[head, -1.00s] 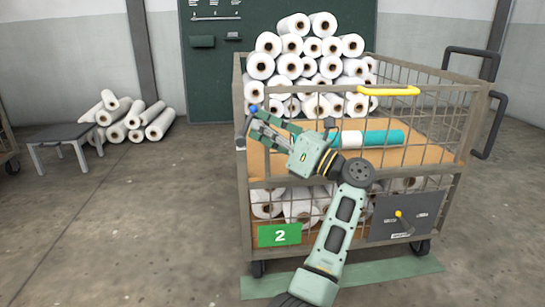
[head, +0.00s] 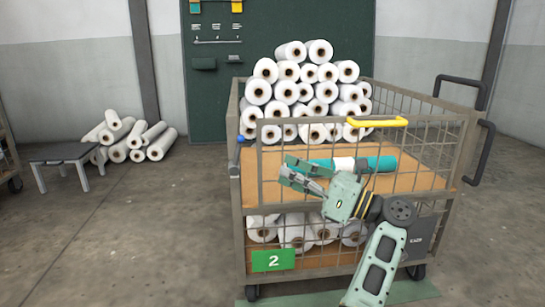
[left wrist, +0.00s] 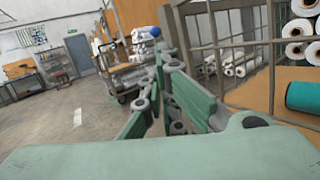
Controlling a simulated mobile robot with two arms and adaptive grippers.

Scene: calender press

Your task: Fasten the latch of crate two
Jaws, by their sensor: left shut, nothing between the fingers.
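Crate two (head: 237,200) is a wire-mesh cart with a green "2" label (head: 273,260) low on its front. A blue ball knob (head: 240,139), apparently the latch's, is at the front left post; a blue ball also shows in the left wrist view (left wrist: 155,32). The front gate (head: 261,165) has a yellow handle (head: 377,122) on its top bar. I cannot tell whether the gate is fully closed. My left gripper (head: 287,173) is shut and empty, in front of the gate, right of and below the knob. It also shows in the left wrist view (left wrist: 160,85).
White rolls (head: 305,90) are stacked in the crate, and a teal and white roll (head: 345,164) lies on its shelf. A low grey table (head: 66,154) and loose rolls (head: 130,143) are at left.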

